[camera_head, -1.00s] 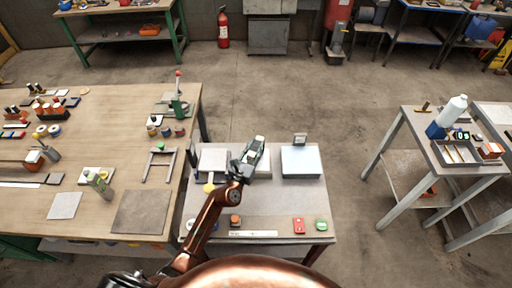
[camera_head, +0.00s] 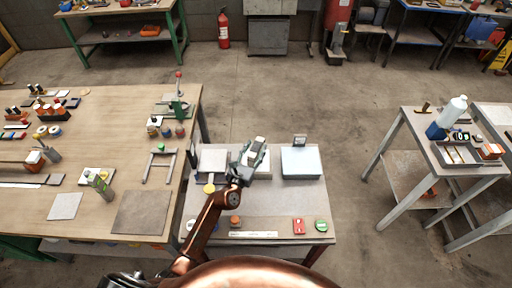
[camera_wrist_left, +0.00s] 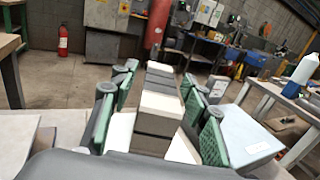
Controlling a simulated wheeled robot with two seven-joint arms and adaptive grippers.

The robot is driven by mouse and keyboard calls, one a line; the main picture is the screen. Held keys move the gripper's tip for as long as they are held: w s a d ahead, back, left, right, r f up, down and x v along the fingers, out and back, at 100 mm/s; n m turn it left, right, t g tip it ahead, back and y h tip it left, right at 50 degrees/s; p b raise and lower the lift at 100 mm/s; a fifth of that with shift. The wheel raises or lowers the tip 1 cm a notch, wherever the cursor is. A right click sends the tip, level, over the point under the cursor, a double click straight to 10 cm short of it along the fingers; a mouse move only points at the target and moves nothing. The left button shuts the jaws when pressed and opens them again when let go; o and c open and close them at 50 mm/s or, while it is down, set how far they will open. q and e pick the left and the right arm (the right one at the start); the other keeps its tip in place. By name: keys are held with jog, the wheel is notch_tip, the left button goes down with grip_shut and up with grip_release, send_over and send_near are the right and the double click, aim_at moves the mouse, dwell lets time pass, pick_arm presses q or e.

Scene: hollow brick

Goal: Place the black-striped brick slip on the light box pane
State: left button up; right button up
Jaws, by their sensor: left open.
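My left gripper (camera_head: 254,153) is over the small grey table, between a pale plate and the light box pane. Its green-padded fingers (camera_wrist_left: 158,105) are open and stand apart on both sides of a row of grey and white blocks (camera_wrist_left: 160,105). I cannot make out a black stripe on these blocks, so I cannot tell which is the black-striped brick slip. The light box pane (camera_head: 301,161) is a pale blue-white square right of the gripper; it also shows in the left wrist view (camera_wrist_left: 247,136), beyond the right finger. My right gripper is not in view.
A pale plate (camera_head: 213,161) lies left of the gripper. A small upright device (camera_head: 300,140) stands behind the pane. A red item (camera_head: 299,226) and a green item (camera_head: 321,225) lie at the front edge. The table's middle front is clear. A cluttered wooden bench (camera_head: 90,135) stands left.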

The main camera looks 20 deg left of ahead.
pick_arm(q)
jog(key=s, duration=0.3)
jog(key=s+a, duration=0.1)
jog(key=s, duration=0.7)
jog(key=shift+a, duration=0.15)
